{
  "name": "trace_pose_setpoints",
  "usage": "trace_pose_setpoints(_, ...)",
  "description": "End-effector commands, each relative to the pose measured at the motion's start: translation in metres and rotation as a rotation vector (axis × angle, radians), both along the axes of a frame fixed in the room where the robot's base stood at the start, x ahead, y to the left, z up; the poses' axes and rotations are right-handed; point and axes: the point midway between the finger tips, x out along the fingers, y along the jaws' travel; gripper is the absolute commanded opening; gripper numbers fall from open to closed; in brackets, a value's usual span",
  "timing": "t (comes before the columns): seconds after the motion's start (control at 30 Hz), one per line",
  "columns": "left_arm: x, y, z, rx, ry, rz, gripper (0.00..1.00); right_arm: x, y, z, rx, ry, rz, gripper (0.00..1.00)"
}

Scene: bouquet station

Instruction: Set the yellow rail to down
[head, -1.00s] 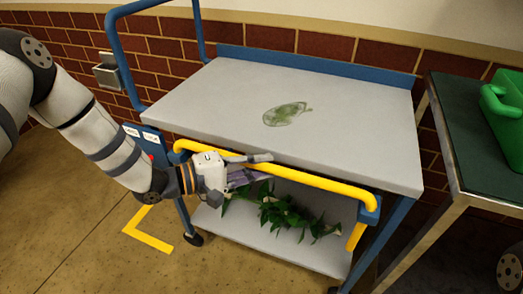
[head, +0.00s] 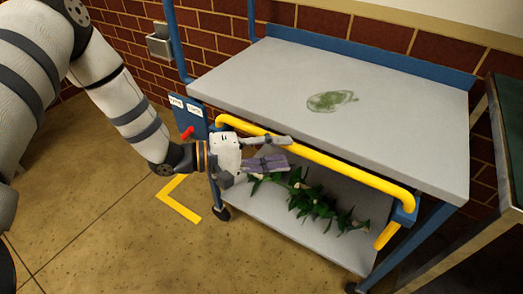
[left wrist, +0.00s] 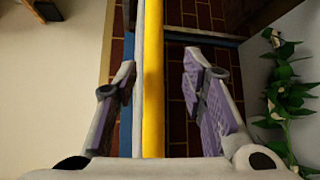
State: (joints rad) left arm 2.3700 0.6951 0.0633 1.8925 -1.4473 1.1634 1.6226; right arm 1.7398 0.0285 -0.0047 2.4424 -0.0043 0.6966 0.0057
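The yellow rail (head: 345,168) runs along the front of the blue and grey cart, just below the edge of its top shelf. My left gripper (head: 283,151) is at the rail's left part, with its fingers spread. In the left wrist view the yellow rail (left wrist: 153,80) passes between the two open fingers (left wrist: 160,75), nearer the left finger. I see a gap to the right finger; whether the left finger touches is unclear. My right gripper is not in view.
The cart's top (head: 270,85) carries a green smear (head: 332,101). Leafy stems (head: 312,200) lie on the lower shelf (head: 270,222). A blue panel with two white labels and a red lever (head: 187,132) is at the left. A dark table (head: 515,130) stands at the right.

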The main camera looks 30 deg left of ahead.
Motion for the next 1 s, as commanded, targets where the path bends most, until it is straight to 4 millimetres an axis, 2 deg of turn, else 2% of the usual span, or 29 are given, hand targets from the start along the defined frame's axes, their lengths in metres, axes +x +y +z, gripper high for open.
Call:
trace_pose_setpoints(0.1,-0.021,0.024,0.005,0.000,-0.001,0.003,0.38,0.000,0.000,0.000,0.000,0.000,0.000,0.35)
trace_pose_setpoints(0.3,-0.045,0.049,0.009,0.000,0.001,0.001,0.38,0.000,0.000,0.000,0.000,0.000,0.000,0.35)
trace_pose_setpoints(0.83,-0.049,0.051,0.009,0.012,0.004,0.002,0.38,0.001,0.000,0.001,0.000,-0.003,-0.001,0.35)
trace_pose_setpoints(0.93,-0.055,0.038,-0.012,0.155,0.042,0.032,0.38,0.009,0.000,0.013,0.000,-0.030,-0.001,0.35)
trace_pose_setpoints(0.97,-0.063,0.032,-0.025,0.239,0.068,0.037,0.38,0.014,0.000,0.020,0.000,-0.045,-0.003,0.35)
trace_pose_setpoints(1.0,-0.080,0.023,-0.046,0.378,0.117,0.028,0.38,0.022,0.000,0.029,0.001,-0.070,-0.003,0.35)
